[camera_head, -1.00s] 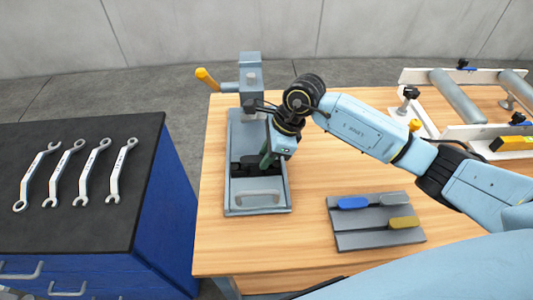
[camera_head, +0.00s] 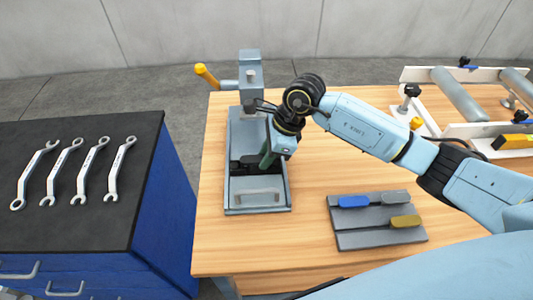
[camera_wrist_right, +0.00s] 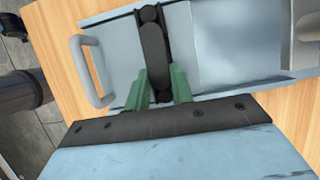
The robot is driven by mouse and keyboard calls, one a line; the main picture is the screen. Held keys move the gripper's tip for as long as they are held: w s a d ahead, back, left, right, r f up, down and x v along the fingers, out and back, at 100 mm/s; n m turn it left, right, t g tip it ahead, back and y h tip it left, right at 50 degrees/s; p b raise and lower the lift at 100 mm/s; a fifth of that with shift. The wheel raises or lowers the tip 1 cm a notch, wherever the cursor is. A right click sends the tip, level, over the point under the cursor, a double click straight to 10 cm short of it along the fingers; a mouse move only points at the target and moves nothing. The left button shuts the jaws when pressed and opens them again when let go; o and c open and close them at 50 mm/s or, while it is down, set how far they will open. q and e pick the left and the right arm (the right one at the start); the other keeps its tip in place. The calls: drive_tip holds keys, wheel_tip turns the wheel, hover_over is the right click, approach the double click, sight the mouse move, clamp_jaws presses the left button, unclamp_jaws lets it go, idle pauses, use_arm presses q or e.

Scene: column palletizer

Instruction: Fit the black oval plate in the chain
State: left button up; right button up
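My right gripper (camera_head: 268,160) has green fingers and is low over the grey-blue press fixture (camera_head: 236,130). In the right wrist view its fingertips (camera_wrist_right: 160,80) stand on either side of the black oval plate (camera_wrist_right: 155,58), apparently touching its edges. The plate lies lengthwise at the black chain (camera_wrist_right: 148,14), whose rounded pieces show just beyond it. The chain also shows as a dark shape in the fixture in the head view (camera_head: 243,164), partly hidden by my gripper. I cannot tell whether the plate is seated on the chain. My left gripper is not in view.
A grey holder (camera_head: 375,241) at the front right carries blue (camera_head: 353,202), grey (camera_head: 394,196) and yellow (camera_head: 405,222) oval plates. The fixture has an orange-knobbed lever (camera_head: 206,76) and a front handle (camera_head: 257,197). A roller conveyor (camera_head: 455,95) stands back right; wrenches lie on the left cabinet.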

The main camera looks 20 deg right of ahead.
drive_tip(key=o, duration=0.5)
drive_tip(key=shift+f, duration=0.1)
drive_tip(key=shift+o, duration=0.2)
drive_tip(key=shift+d, duration=0.1)
drive_tip(key=v, duration=1.3)
drive_tip(key=shift+r, duration=0.2)
